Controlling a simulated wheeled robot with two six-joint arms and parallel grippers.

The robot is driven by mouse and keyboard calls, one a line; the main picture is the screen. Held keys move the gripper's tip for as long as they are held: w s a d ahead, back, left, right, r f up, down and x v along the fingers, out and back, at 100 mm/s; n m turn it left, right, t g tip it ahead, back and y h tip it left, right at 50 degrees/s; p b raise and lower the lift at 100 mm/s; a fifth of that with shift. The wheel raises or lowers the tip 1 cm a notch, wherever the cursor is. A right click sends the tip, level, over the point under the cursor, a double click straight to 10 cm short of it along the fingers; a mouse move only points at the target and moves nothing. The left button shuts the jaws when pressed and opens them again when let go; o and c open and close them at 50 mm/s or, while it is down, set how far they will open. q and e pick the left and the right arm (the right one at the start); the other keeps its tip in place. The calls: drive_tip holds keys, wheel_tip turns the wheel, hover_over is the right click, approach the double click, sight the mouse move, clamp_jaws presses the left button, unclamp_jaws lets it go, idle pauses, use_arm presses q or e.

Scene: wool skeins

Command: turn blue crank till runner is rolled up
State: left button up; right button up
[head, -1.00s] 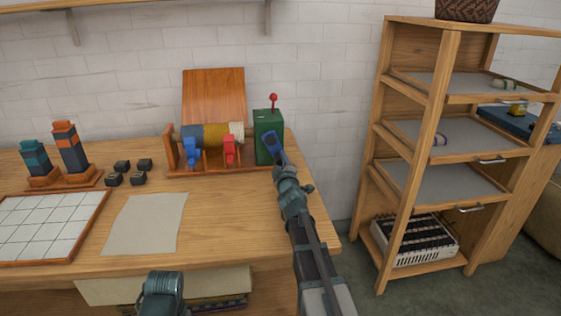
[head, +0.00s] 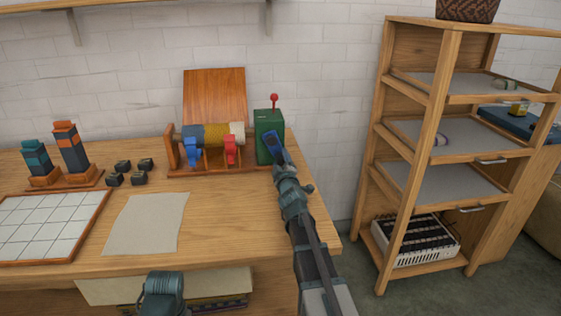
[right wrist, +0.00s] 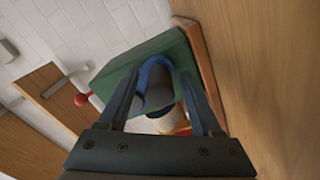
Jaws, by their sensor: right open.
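The blue crank (head: 272,146) is on the front of the green box (head: 268,122) at the right end of the roller stand. It also shows in the right wrist view as a blue curved arm (right wrist: 158,66) with a grey round grip (right wrist: 158,97). The runner (head: 215,135), with dull yellow and grey-blue bands, is around the roller; how much is wound I cannot tell. My right gripper (head: 277,158) is at the crank. In the right wrist view its fingers (right wrist: 158,88) are apart, on either side of the grip.
A red-knobbed lever (head: 274,99) tops the green box. Blue (head: 193,150) and red (head: 231,150) parts stand before the roller. Several dark blocks, a paper sheet (head: 143,225) and a tiled tray (head: 98,222) lie left. A wooden shelf (head: 440,130) stands right.

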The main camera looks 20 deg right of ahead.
drive_tip(key=shift+s, duration=0.15)
drive_tip(key=v, duration=1.3)
drive_tip(key=shift+s+a, duration=0.1)
drive_tip(key=shift+s, duration=0.2)
